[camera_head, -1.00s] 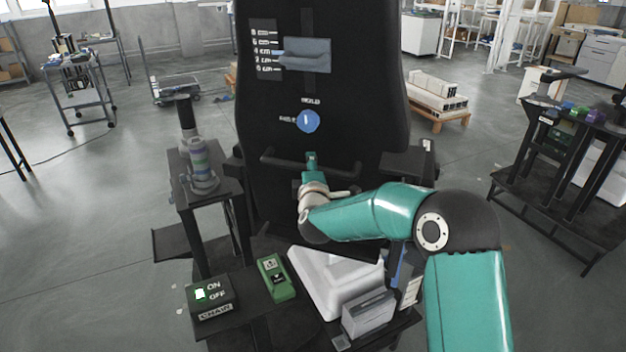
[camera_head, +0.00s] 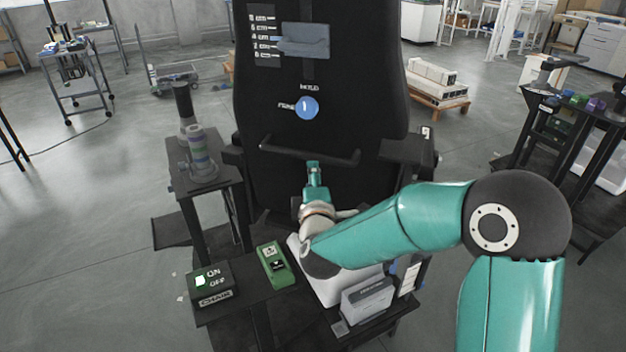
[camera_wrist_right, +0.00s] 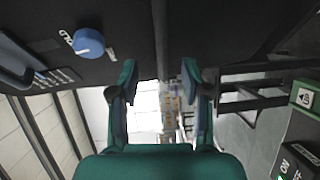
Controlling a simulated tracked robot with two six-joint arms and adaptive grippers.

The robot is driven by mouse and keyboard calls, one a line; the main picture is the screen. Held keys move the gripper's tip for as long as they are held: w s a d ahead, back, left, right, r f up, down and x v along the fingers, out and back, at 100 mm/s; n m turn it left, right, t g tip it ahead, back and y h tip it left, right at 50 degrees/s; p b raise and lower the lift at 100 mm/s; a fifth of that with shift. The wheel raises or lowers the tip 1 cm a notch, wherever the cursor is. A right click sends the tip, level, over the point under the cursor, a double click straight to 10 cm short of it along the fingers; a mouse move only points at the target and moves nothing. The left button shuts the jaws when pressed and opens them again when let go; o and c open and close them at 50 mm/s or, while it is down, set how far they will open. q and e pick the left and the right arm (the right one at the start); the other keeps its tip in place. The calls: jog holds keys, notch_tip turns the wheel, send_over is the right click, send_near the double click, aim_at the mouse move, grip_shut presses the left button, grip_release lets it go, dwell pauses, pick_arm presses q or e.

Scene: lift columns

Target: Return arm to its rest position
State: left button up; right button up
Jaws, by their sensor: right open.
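My right arm (camera_head: 405,222) is teal with dark joints and reaches in from the lower right. My right gripper (camera_head: 313,170) shows in front of the black panel (camera_head: 375,100), just below its black horizontal bar (camera_head: 285,152). A blue knob (camera_head: 307,107) is on the panel above the bar. It also shows in the wrist view (camera_wrist_right: 89,43), left of the fingers. My left gripper is not in view.
Below my right arm stand a white sloped unit (camera_head: 335,285), a grey box (camera_head: 367,300), a green device (camera_head: 275,264) and an ON/OFF box (camera_head: 211,285). A side stand (camera_head: 205,180) holds a striped cylinder. Open floor lies at the left.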

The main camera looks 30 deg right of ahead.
dwell(0.7)
notch_tip(320, 180, down, 16)
jog(key=s+f+n+g+y, duration=0.1)
jog(key=s+n+g+y, duration=0.1)
jog(key=g, duration=0.1)
jog(key=s+a+f+m+g+y, duration=0.15)
jog(key=s+a+f, duration=0.25)
jog(key=f, duration=0.4)
jog(key=s+a+f+m+g+y, duration=0.1)
jog(key=s+a+f+g+y, duration=0.25)
jog(key=f, duration=0.35)
jog(key=s+a+f+m+g+y, duration=0.1)
jog(key=s+a+f+m+g, duration=0.1)
jog(key=s, duration=0.4)
jog(key=s+a+f+m+g+y, duration=0.1)
jog(key=s+a+f+m+g, duration=0.1)
jog(key=s+a+m, duration=0.3)
jog(key=s+a+f+m+g+y, duration=0.2)
jog(key=s+a+f+m+g, duration=0.1)
jog(key=s+m, duration=0.4)
jog(key=shift+s+a+f, duration=0.25)
jog(key=shift+s+f, duration=0.3)
jog(key=shift+s, duration=0.45)
jog(key=shift+c, duration=0.2)
